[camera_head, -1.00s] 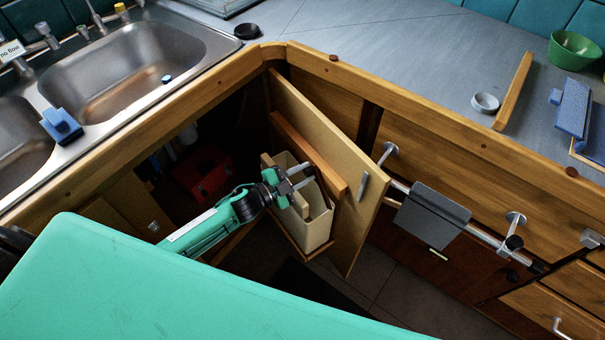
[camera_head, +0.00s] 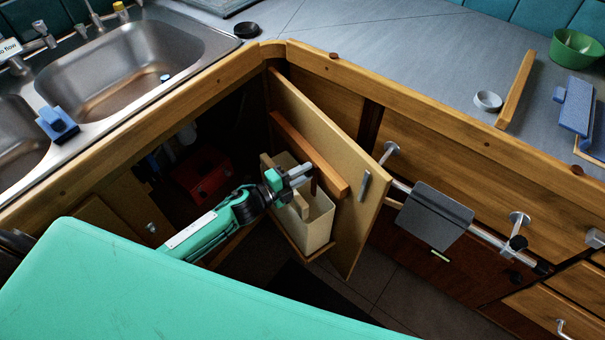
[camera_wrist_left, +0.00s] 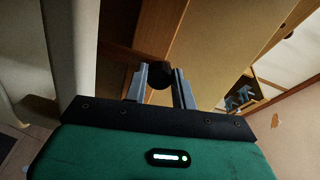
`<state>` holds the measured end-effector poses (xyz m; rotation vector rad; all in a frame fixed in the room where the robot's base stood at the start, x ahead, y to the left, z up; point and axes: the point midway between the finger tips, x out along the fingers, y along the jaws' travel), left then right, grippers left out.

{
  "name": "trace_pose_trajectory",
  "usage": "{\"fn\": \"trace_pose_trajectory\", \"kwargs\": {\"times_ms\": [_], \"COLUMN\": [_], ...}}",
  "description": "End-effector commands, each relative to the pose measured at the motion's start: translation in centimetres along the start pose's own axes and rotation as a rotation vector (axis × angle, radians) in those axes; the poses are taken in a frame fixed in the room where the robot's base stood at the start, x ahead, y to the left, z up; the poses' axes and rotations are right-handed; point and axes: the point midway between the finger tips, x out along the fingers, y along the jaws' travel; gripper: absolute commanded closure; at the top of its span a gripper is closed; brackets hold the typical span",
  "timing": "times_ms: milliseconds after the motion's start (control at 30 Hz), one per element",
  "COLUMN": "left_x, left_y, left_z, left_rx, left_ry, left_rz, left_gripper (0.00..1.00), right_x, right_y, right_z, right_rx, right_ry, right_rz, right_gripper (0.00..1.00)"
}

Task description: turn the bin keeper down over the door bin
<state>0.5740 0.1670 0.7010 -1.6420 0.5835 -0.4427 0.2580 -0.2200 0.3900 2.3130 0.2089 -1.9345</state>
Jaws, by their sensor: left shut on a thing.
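The open cupboard door (camera_head: 350,215) carries a pale cream door bin (camera_head: 318,228) on its inner side, upright and open at the top. A reddish wooden bar (camera_head: 325,170) runs across the door above the bin. My left gripper (camera_head: 303,171) is over the bin's mouth, close to this bar. In the left wrist view its fingers (camera_wrist_left: 160,88) are shut on a dark round knob (camera_wrist_left: 157,74), which seems to belong to the bin keeper. A short dark brown piece (camera_head: 314,184), perhaps the keeper, shows at the fingertips; its exact outline is partly hidden. My right gripper is not in view.
A red box (camera_head: 203,176) stands inside the dark cupboard. A rail with a grey plate (camera_head: 434,213) runs along the drawer fronts right of the door. The steel sink (camera_head: 130,60) and the counter edge lie above the cupboard.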

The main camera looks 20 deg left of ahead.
Motion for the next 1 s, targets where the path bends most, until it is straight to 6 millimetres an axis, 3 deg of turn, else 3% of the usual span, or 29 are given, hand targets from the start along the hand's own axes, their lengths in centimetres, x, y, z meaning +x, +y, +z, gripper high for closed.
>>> {"fn": "trace_pose_trajectory", "kwargs": {"times_ms": [433, 467, 567, 867, 1000], "left_x": [0.0, 0.0, 0.0, -0.1, -1.2], "left_y": [0.1, 0.1, 0.1, 0.1, 0.2], "left_z": [-0.1, -0.1, -0.1, 0.0, 0.0], "left_rx": [0.013, 0.013, 0.012, 0.011, 0.011], "left_ry": [0.001, 0.001, 0.000, 0.000, 0.000], "left_rz": [0.002, 0.002, 0.002, 0.001, 0.002], "left_gripper": [1.00, 0.70, 0.51, 0.51, 0.51], "right_x": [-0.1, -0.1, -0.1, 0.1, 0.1], "right_y": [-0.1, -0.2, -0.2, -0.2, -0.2], "right_z": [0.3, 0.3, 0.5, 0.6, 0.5], "right_rx": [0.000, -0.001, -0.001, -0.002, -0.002], "right_ry": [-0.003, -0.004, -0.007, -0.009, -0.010], "right_rz": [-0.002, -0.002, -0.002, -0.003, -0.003], "right_gripper": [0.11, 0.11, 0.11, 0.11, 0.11]}}
